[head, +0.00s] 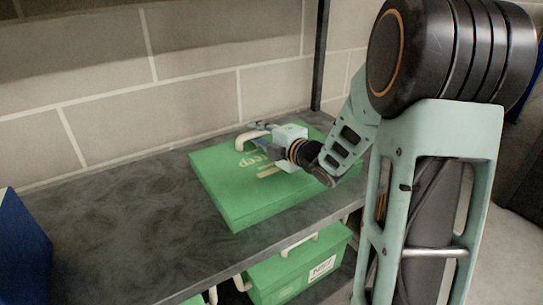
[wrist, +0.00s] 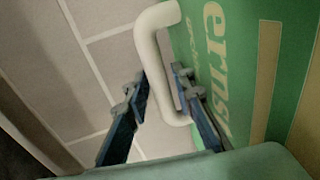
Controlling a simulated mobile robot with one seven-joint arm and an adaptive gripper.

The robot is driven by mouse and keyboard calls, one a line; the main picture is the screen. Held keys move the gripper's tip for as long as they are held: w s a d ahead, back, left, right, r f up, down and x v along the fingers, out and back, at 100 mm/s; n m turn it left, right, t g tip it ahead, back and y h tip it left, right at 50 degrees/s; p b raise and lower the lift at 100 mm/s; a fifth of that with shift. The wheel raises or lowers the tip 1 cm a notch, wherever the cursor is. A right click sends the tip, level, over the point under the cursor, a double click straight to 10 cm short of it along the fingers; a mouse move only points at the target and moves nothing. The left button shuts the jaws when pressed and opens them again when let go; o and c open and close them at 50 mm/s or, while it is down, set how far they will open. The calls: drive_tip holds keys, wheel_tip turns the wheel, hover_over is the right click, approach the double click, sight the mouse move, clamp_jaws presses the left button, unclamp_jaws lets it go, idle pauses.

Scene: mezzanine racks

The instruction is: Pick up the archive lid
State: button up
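The archive lid (head: 235,195) is a broad, flat green piece with pale lettering and a white loop handle (head: 248,138) at its back. It appears to lie flat on the dark shelf. In the wrist view, the lid's green face (wrist: 240,60) fills the right side, with the white handle (wrist: 150,45) along its edge.
The grey shelf (head: 120,235) is bare to the left of the lid. A blue object (head: 20,250) stands at the far left. A green box (head: 300,265) with white handles sits below the shelf. A dark rack post (head: 319,55) and a block wall (head: 190,80) are behind.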

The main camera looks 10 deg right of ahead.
drive_tip(key=shift+c, duration=0.4)
clamp_jaws()
drive_tip(key=shift+r, duration=0.1)
